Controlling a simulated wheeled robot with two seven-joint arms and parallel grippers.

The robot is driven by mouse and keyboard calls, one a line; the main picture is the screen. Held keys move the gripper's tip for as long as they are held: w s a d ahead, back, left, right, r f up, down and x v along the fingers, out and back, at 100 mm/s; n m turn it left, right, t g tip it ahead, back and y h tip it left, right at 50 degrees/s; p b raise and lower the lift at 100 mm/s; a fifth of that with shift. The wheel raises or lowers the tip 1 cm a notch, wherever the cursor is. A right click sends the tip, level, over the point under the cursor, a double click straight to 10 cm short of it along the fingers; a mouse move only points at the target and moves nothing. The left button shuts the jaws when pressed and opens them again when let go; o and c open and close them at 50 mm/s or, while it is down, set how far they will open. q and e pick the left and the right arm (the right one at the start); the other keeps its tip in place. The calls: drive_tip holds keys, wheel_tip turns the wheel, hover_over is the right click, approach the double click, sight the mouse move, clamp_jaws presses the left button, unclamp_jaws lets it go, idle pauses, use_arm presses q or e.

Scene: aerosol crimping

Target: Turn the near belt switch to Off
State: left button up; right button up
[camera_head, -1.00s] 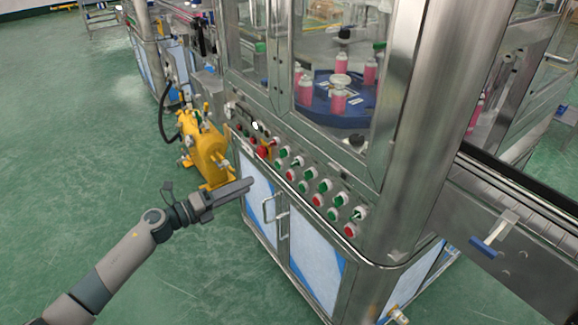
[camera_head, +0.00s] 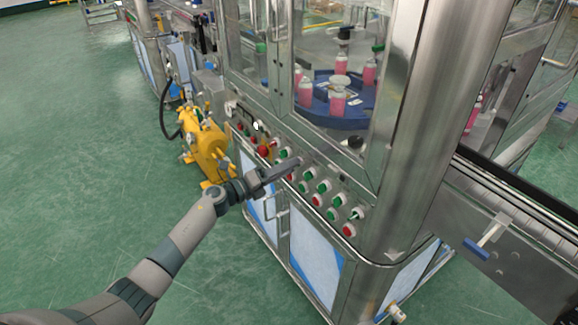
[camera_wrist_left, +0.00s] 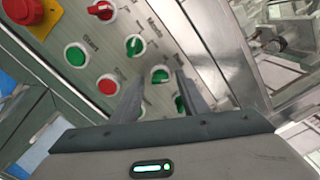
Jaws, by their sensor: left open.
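The control panel (camera_head: 325,177) on the machine's front carries rows of red and green buttons and turn knobs. A green knob (camera_head: 357,213) sits at the panel's near end; I cannot read which knob is labelled near belt. My left gripper (camera_head: 296,163) is in front of the panel's middle and hides some controls. In the left wrist view its fingers (camera_wrist_left: 158,85) are apart, with a green control (camera_wrist_left: 160,75) showing between them. A green knob (camera_wrist_left: 135,46) and a red knob (camera_wrist_left: 102,10) are farther up. Contact cannot be told. My right gripper is not in view.
A red emergency button (camera_head: 263,151) on a yellow plate is at the panel's far end. Cabinet doors with handles (camera_head: 282,222) are below. A yellow machine (camera_head: 207,145) stands on the floor at left. A blue-handled lever (camera_head: 478,248) sticks out at right.

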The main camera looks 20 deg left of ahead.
use_arm(q)
drive_tip(key=shift+w+d, duration=0.2)
drive_tip(key=shift+w, duration=0.1)
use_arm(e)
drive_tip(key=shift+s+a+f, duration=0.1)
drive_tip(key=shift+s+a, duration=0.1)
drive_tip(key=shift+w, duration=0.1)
use_arm(q)
clamp_jaws()
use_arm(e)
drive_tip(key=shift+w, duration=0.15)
